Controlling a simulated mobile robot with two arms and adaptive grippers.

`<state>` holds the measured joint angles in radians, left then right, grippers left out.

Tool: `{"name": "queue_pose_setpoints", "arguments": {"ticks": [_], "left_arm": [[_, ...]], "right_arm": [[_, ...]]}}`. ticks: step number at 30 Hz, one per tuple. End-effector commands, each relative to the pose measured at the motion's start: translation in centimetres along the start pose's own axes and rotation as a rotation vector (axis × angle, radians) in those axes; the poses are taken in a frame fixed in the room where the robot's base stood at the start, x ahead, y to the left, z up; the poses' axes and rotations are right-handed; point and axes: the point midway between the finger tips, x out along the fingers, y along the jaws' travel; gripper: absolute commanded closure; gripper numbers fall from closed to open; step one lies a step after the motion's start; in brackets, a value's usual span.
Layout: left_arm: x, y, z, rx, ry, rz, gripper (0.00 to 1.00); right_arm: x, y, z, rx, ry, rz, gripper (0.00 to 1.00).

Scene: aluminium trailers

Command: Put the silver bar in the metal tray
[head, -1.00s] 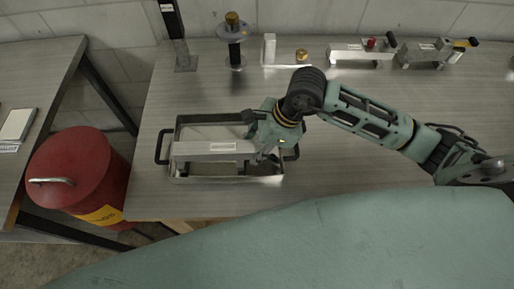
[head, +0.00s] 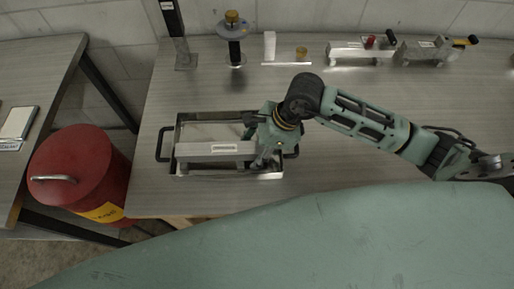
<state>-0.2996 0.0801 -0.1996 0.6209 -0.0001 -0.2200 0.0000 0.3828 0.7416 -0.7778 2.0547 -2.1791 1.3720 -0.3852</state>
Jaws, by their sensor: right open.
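The metal tray (head: 186,121) is a shallow rectangular tray with dark side handles, standing near the front left of the workbench. The silver bar (head: 205,150), with a pale label, lies lengthwise in the tray's area, toward its front side. Whether it rests fully on the tray floor I cannot tell. My right gripper (head: 256,148) is at the right end of the bar, over the right part of the tray. Its fingers are open, and its body hides the bar's right end and part of the tray. My left gripper is out of view.
Behind the tray stand a dark post (head: 179,40), a spindle with a grey disc (head: 234,35) and a white block (head: 269,46). Metal fixtures (head: 362,50) stand at the back right. A red bin (head: 80,170) is left of the bench. The bench right of the tray is partly clear.

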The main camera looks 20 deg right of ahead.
Motion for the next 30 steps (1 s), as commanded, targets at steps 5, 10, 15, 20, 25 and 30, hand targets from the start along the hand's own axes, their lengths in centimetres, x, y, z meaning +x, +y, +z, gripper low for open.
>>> {"name": "queue_pose_setpoints", "arguments": {"ticks": [5,10,15,20,25,30], "left_arm": [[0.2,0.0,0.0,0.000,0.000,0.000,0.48],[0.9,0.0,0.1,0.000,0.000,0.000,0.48],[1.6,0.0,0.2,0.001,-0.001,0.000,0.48],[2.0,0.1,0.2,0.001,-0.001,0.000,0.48],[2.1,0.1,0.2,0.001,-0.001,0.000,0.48],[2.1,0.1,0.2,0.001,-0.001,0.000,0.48]], "right_arm": [[-1.1,-0.2,0.0,0.000,0.000,-0.004,0.51],[-4.4,-0.2,-0.1,-0.001,0.000,-0.007,0.51],[-8.1,-0.2,0.0,-0.001,0.000,-0.006,0.51],[-10.7,-0.2,0.0,0.000,0.000,-0.005,0.51],[-12.0,0.0,0.0,0.000,0.000,-0.001,0.51],[-12.2,0.0,0.1,0.000,0.000,0.000,0.51]]}}
